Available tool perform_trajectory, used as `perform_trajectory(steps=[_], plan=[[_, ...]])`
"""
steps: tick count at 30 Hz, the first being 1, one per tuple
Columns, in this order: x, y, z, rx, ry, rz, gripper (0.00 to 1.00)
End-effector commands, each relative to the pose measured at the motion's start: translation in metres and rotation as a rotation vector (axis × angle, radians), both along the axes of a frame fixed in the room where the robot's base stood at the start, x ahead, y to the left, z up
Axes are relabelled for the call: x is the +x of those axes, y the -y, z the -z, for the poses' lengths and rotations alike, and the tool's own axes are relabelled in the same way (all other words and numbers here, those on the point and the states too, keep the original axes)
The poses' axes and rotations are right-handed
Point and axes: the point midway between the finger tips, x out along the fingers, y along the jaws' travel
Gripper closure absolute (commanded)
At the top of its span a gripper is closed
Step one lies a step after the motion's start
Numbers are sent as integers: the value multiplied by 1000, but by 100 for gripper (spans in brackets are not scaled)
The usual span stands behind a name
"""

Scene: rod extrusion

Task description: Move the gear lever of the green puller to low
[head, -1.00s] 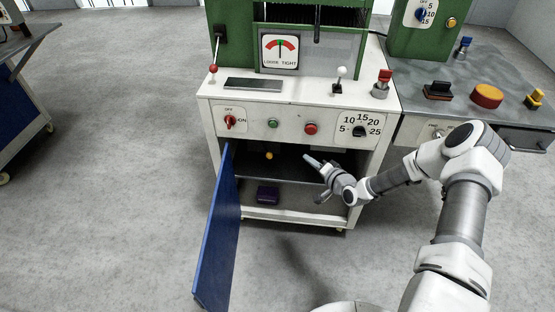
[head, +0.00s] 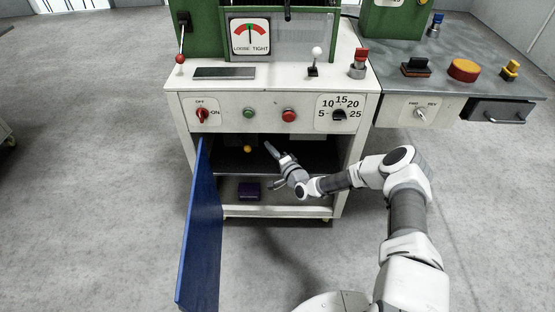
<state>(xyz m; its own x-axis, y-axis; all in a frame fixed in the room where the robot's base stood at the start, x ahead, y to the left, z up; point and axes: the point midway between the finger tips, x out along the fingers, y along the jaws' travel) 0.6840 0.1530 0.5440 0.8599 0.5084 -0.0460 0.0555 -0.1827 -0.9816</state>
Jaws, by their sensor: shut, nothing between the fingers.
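The green puller (head: 193,30) stands on a white cabinet (head: 262,103) with its blue door (head: 203,235) open. A yellow ball-shaped knob (head: 247,149) shows inside the upper compartment. A lever with a white knob (head: 316,52) stands upright on the cabinet top, and a lever with a red knob (head: 180,59) is at the left. I see no high or low marks, so I cannot tell which is the gear lever. My gripper (head: 269,148) is shut and empty at the compartment opening, to the right of the yellow knob and apparently apart from it.
The front panel has a red switch (head: 202,116), a green button (head: 249,113), a red button (head: 289,115) and a dial (head: 340,114). A grey bench (head: 450,88) with a drawer stands at the right. The floor is clear.

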Motion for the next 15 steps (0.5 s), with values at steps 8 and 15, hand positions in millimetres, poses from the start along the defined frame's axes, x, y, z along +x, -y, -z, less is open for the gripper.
perform_trajectory(steps=[8,15], plan=[[-1,-35,7,2,-1,-2,100],[-4,-42,8,0,-2,-1,100]])
